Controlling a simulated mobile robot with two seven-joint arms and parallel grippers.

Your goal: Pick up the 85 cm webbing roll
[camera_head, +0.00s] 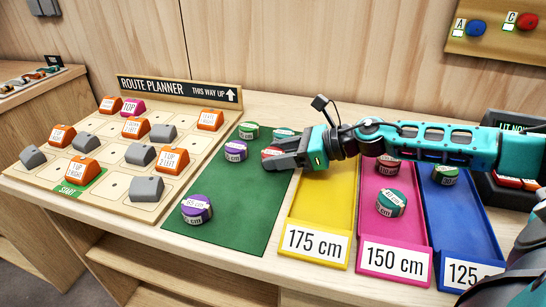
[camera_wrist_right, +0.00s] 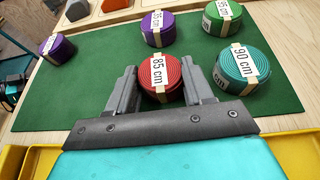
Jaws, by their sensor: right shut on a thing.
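The red webbing roll labelled 85 cm (camera_wrist_right: 158,72) sits on the green mat (camera_wrist_right: 95,95), between the two fingers of my right gripper (camera_wrist_right: 159,84). The fingers are shut on its sides. In the head view the red roll (camera_head: 270,152) shows only partly, with my right gripper (camera_head: 277,160) covering much of it. The roll looks upright; I cannot tell any gap under it. My left gripper is not in view.
A teal 90 cm roll (camera_wrist_right: 243,66) stands close on the right in the wrist view. Purple rolls (camera_head: 236,150) (camera_head: 197,208) and a green roll (camera_head: 249,130) share the mat. Yellow (camera_head: 318,243), pink (camera_head: 393,260) and blue trays (camera_head: 470,275) lie right; a route planner board (camera_head: 115,185) lies left.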

